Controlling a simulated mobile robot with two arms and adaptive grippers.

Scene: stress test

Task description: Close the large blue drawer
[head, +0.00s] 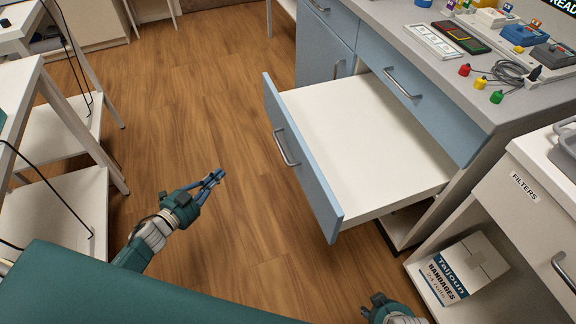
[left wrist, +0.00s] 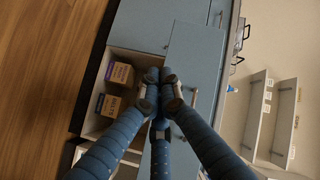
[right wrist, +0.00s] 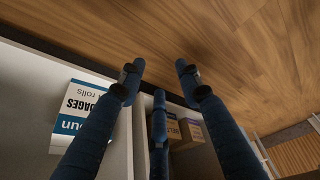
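The large blue drawer (head: 305,165) stands pulled far out of the blue and grey cabinet in the head view. Its white inside is empty, and its metal handle (head: 286,147) faces left. My left gripper (head: 214,178) is over the wood floor, left of the drawer front and apart from it. Its fingers are together with nothing seen between them; in the left wrist view the fingertips (left wrist: 158,80) meet before a blue panel. My right gripper (head: 378,305) shows only partly at the bottom edge, below the drawer. In the right wrist view its fingers (right wrist: 158,75) are spread and empty.
A bandages box (head: 462,268) sits on the low shelf at right, under the filters drawer (head: 520,190). The countertop (head: 375,15) holds switches and coloured plugs. White carts (head: 85,190) stand at left. Floor (head: 225,235) between the carts and the drawer is clear.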

